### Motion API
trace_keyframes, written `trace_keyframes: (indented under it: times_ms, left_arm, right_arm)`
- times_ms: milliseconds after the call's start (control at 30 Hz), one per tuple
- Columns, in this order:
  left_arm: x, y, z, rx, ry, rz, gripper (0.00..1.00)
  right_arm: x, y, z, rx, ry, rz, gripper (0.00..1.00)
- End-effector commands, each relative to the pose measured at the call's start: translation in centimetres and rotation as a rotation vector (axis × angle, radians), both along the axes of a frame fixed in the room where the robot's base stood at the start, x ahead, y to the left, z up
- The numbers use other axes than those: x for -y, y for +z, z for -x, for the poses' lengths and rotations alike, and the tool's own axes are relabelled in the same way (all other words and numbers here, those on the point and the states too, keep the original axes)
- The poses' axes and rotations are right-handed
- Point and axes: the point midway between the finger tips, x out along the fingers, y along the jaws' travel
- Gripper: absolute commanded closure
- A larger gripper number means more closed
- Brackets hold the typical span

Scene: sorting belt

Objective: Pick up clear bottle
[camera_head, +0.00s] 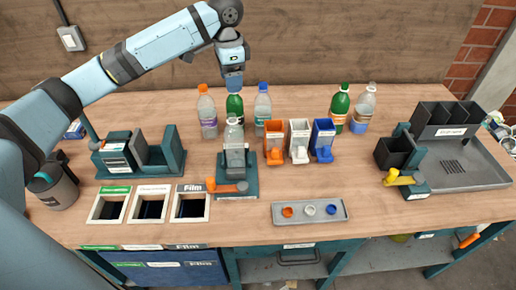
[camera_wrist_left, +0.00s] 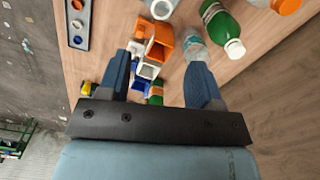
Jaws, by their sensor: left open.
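Several clear bottles stand on the bench in the head view. Another clear bottle (camera_head: 234,142) with a white cap stands at the green fixture. My left gripper (camera_head: 234,84) is above the back row, close over a green bottle (camera_head: 234,108), and holds nothing. In the left wrist view its blue fingers (camera_wrist_left: 160,82) are apart; a clear bottle (camera_wrist_left: 194,48) shows beyond the right finger, beside the green bottle (camera_wrist_left: 220,28). My right gripper is not seen.
A cap tray (camera_head: 310,211) lies in front. Framed openings (camera_head: 190,218) are at front left; a dark bin rack (camera_head: 446,118) is at right.

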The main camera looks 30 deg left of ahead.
Motion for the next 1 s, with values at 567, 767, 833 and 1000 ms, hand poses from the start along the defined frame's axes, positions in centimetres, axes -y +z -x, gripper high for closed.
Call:
trace_keyframes:
  times_ms: [567, 767, 833, 1000]
  left_arm:
    - [-0.1, -8.3, 0.0, -0.001, 0.0, -0.001, 0.41]
    - [-0.2, -10.6, 0.0, -0.002, 0.001, -0.001, 0.41]
    - [-0.2, -11.7, 0.0, -0.003, 0.001, -0.001, 0.41]
    - [-0.2, -13.4, 0.0, -0.001, 0.0, -0.001, 0.41]
  right_arm:
    - [-0.1, -0.1, 0.1, -0.002, 0.002, -0.001, 0.0]
    - [0.0, 0.0, 0.2, -0.004, 0.001, 0.001, 0.0]
    - [0.0, 0.1, 0.1, -0.004, 0.0, 0.001, 0.0]
    - [0.1, 0.1, 0.1, -0.004, -0.001, 0.002, 0.0]
